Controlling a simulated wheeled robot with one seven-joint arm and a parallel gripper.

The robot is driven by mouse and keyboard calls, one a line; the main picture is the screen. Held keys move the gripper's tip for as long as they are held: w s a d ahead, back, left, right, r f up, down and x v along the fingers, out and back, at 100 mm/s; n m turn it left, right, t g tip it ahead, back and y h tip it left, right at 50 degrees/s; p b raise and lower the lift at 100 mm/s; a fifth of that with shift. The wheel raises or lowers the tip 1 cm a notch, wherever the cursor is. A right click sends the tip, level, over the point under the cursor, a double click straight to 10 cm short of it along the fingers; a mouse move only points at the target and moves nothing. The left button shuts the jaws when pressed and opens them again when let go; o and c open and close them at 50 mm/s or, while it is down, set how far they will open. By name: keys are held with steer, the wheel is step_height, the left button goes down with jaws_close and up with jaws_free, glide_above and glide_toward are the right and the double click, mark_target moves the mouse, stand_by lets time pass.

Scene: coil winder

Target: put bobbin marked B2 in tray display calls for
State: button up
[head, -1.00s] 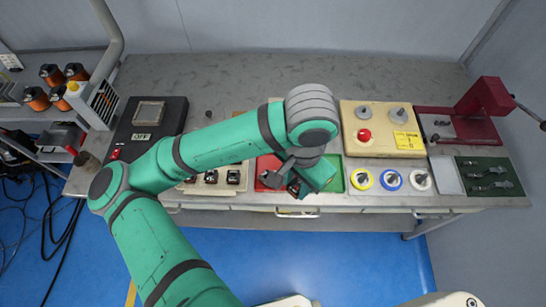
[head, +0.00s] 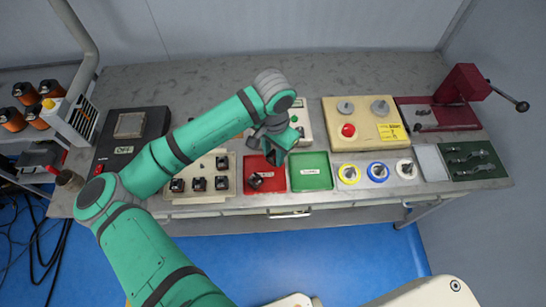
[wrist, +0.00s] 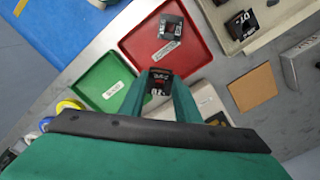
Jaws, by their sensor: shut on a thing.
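My gripper (wrist: 159,92) is shut on a small black bobbin (wrist: 158,80) with a white and red label, too small to read surely. In the head view my gripper (head: 287,141) hangs over the back of the trays; the bobbin there is mostly hidden. The red tray (head: 276,163) holds another dark bobbin (head: 255,180), which also shows in the wrist view (wrist: 171,27). The green tray (head: 311,169), to its right, is empty apart from a label. It also shows in the wrist view (wrist: 97,78). I cannot read the tray labels.
A rack (head: 227,188) with several bobbins stands left of the red tray. A black unit with a screen (head: 130,125) stands further left. A white box (head: 305,112), partly hidden by my arm, is behind the trays. A beige panel with knobs (head: 362,112) is at right.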

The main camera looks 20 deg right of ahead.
mark_target(272, 155)
steer(key=shift+w+f, duration=0.3)
step_height(272, 155, down, 2)
steer(key=shift+w+a+f, duration=0.1)
steer(key=shift+f, duration=0.55)
steer(key=shift+f, duration=0.2)
steer(key=o, duration=0.8)
steer(key=shift+o, duration=0.2)
steer(key=shift+r, duration=0.15)
step_height(272, 155, up, 12)
